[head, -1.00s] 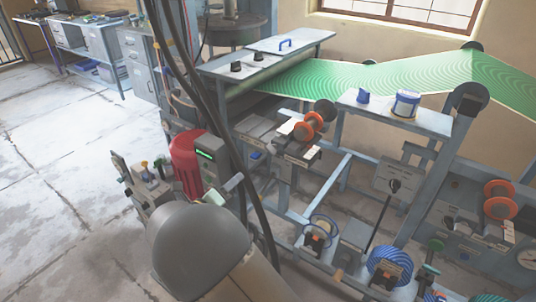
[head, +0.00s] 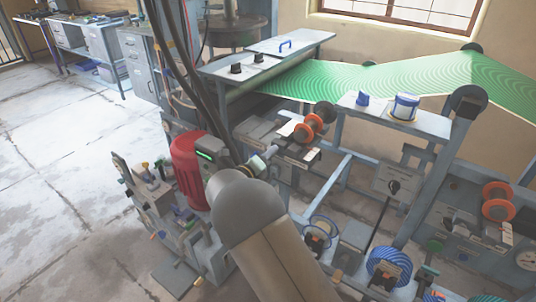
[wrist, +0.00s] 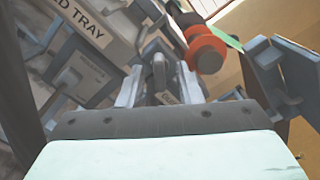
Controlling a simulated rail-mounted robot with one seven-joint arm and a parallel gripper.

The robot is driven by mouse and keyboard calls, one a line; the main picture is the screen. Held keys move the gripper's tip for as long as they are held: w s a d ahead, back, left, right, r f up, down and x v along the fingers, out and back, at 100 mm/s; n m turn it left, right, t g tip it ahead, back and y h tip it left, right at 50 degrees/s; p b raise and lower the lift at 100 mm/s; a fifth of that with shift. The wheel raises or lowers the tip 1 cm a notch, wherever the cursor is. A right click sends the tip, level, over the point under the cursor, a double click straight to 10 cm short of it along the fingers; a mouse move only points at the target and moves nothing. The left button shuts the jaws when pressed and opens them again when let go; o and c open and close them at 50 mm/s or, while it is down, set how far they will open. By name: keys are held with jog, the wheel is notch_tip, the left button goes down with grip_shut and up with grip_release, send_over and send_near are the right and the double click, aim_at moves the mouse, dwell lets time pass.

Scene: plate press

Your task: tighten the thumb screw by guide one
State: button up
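In the wrist view, my gripper (wrist: 160,80) has its two pale fingers spread apart. A grey upright piece that looks like the thumb screw (wrist: 159,68) shows between them, with a gap visible on each side. I cannot tell how deep it sits between the fingertips. A small label (wrist: 168,98), only partly readable, lies just below it. An orange-flanged roller (wrist: 206,50) is just to the right. In the head view, my gripper (head: 264,158) is beside the guide with the orange roller (head: 308,128). The thumb screw is too small to make out there.
A tray lettered "TRAY" (wrist: 82,22) is at upper left in the wrist view. Open floor (head: 70,170) lies left.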

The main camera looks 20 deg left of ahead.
jog(key=shift+w, duration=0.1)
grip_shut()
